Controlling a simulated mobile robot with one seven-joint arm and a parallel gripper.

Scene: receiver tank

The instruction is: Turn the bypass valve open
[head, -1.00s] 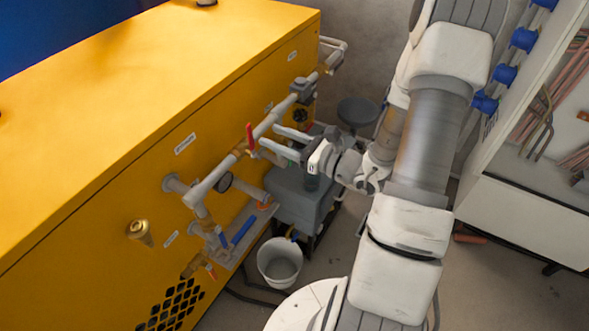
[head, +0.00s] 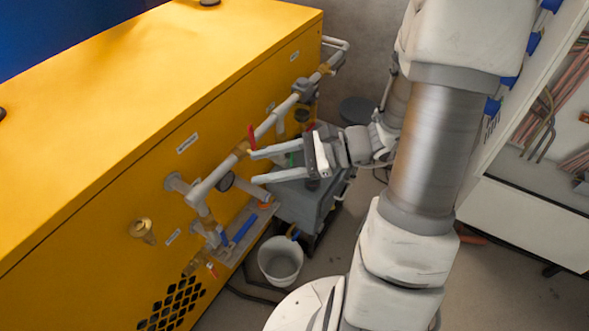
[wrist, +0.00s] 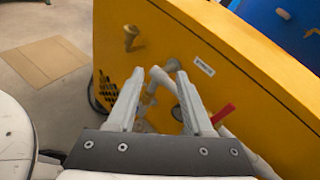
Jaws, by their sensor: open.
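A red lever handle (head: 252,136) stands upright on the grey pipe (head: 214,178) along the yellow cabinet's front; it also shows in the wrist view (wrist: 223,114), right of my fingers. A blue lever (head: 243,229) sits lower, near the bottom pipework, and a small red lever (head: 211,270) is lower left. The labels are too small to read, so I cannot tell which is marked bypass. My gripper (head: 253,167) is open and empty, its fingertips just below the red handle in the head view. In the wrist view my gripper (wrist: 160,74) has the pipe's elbow between its fingertips.
The yellow cabinet (head: 110,140) fills the left. A white bucket (head: 280,262) stands on the floor beside a grey box (head: 300,205). A white open cabinet (head: 525,215) is at right.

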